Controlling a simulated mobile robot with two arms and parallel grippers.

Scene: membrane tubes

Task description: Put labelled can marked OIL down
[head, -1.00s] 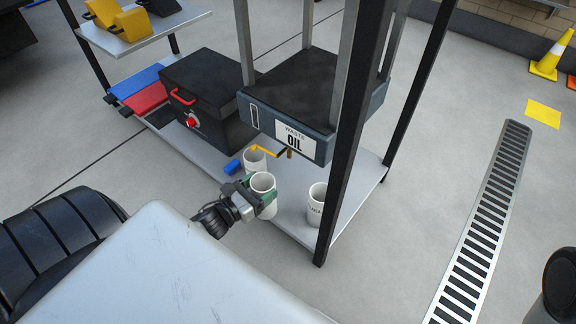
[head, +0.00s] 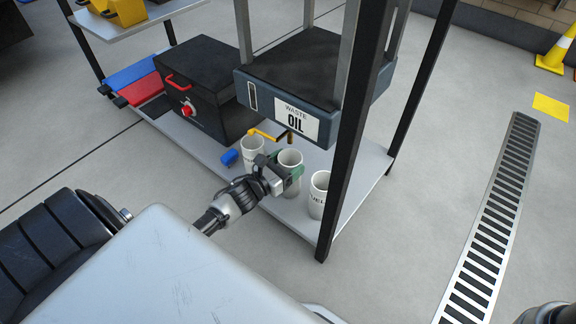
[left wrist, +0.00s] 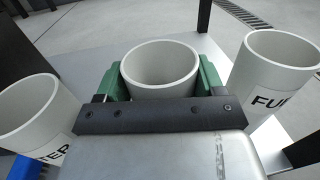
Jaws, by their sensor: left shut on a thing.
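My left gripper (head: 286,174) is shut on a white open-topped can (head: 289,160), with green fingers on either side of it. The held can (left wrist: 160,68) is upright and looks empty in the left wrist view, where the gripper (left wrist: 160,82) also shows. Its label is hidden. It is over the lower shelf (head: 205,165), between two other white cans, just below and in front of the tap (head: 272,136) of the WASTE OIL tank (head: 285,110). I cannot tell whether its base touches the shelf. My right gripper is not in view.
A white can (head: 252,150) stands left of the held one and another (head: 320,195) stands right, close to a black rack post (head: 335,190). A blue object (head: 229,157) lies by the left can. A black box (head: 212,90) with a red handle sits behind.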

